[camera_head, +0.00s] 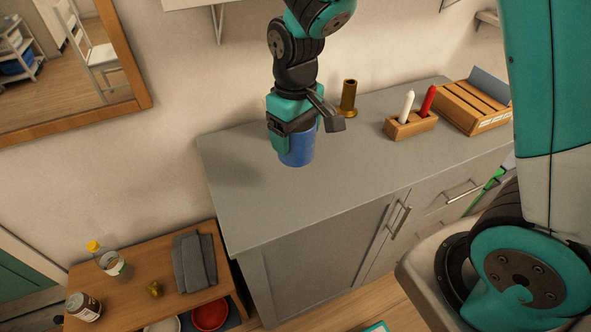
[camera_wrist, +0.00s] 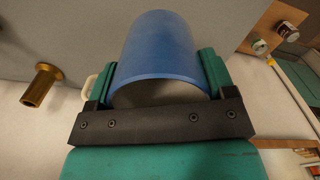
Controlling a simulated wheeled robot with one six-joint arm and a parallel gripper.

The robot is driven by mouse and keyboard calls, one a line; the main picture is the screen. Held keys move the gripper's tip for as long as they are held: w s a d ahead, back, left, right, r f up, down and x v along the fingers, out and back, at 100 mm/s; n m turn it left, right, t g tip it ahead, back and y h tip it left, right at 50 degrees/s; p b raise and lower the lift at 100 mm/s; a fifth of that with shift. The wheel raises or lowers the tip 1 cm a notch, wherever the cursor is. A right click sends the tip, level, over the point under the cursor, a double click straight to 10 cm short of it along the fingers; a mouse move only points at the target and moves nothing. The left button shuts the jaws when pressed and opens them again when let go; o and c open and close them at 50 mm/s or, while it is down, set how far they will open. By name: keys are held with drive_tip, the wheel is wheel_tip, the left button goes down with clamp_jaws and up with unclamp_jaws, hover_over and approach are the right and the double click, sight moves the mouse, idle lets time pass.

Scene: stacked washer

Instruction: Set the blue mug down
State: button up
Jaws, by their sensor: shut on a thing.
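The blue mug (camera_head: 297,149) is upright at the left part of the grey cabinet top (camera_head: 240,205). My gripper (camera_head: 291,128) comes from above and is shut on the mug. In the wrist view the mug (camera_wrist: 158,50) fills the space between the two green fingers of my gripper (camera_wrist: 155,85), and a pale handle (camera_wrist: 90,87) shows at its left side. I cannot tell whether the mug's base touches the cabinet top or hangs just above it.
A brass candlestick (camera_head: 348,98) stands behind the mug to the right. Farther right are a wooden block with two candles (camera_head: 411,124) and a slatted wooden box (camera_head: 474,104). The cabinet top in front is clear. A lower wooden table (camera_head: 145,262) holds a bottle (camera_head: 110,263) and a grey cloth (camera_head: 194,262).

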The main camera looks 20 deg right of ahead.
wheel_tip(320, 180, down, 10)
drive_tip(key=shift+f, duration=0.15)
idle(0.3)
drive_tip(key=shift+f, duration=0.15)
drive_tip(key=o, duration=1.1)
drive_tip(key=shift+c, duration=0.2)
wheel_tip(320, 180, up, 12)
drive_tip(key=shift+f+b, duration=0.1)
drive_tip(key=shift+b, duration=0.2)
drive_tip(key=s+a+r+n+y, duration=0.1)
drive_tip(key=s+a+r+y, duration=0.1)
drive_tip(key=s+r, duration=0.3)
drive_tip(key=s+a+r+n+y, duration=0.1)
drive_tip(key=s+r, duration=0.4)
drive_tip(key=s, duration=0.9)
drive_tip(key=shift+a+r+y, duration=0.35)
drive_tip(key=shift+a+y, duration=0.25)
drive_tip(key=shift+a, duration=0.15)
